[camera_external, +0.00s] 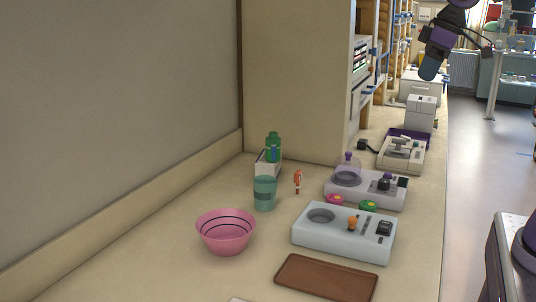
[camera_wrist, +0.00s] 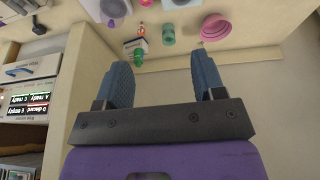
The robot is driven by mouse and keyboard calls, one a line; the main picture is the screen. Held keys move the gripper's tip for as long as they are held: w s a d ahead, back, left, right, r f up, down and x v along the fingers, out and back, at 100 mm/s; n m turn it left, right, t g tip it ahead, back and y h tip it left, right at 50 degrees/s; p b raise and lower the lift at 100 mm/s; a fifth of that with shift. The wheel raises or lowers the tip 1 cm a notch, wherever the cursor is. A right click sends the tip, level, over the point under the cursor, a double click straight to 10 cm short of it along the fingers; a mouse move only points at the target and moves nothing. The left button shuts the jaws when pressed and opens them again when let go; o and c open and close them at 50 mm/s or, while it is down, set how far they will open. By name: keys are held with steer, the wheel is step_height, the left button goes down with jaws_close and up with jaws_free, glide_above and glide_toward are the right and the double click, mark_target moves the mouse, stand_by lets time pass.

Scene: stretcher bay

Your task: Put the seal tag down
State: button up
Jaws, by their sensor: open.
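My gripper (camera_external: 430,70) is raised high at the upper right of the external view, far from the things at the front of the counter. In the wrist view my gripper (camera_wrist: 160,62) has its two blue fingers wide apart with nothing between them. I cannot make out a seal tag for certain. A small red-and-white item (camera_external: 297,181) stands on the counter right of the teal cup, and it also shows as a small orange-red shape in the wrist view (camera_wrist: 141,30); I cannot tell whether it is the tag.
The counter holds a pink bowl (camera_external: 226,234), a teal cup (camera_external: 265,194), a green bottle (camera_external: 273,143), a pale-blue device (camera_external: 330,235) and a brown tray (camera_external: 326,279), which looks empty. More devices stand toward the back. The counter's left front is clear.

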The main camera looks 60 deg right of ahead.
steer(key=s+a+f, duration=0.1)
steer(key=s+f, duration=0.1)
steer(key=s, duration=0.6)
steer(key=s+a+f+t, duration=0.1)
steer(key=s+f, duration=0.1)
steer(key=s, duration=0.6)
steer(key=shift+s+a, duration=0.15)
steer(key=shift+s, duration=0.15)
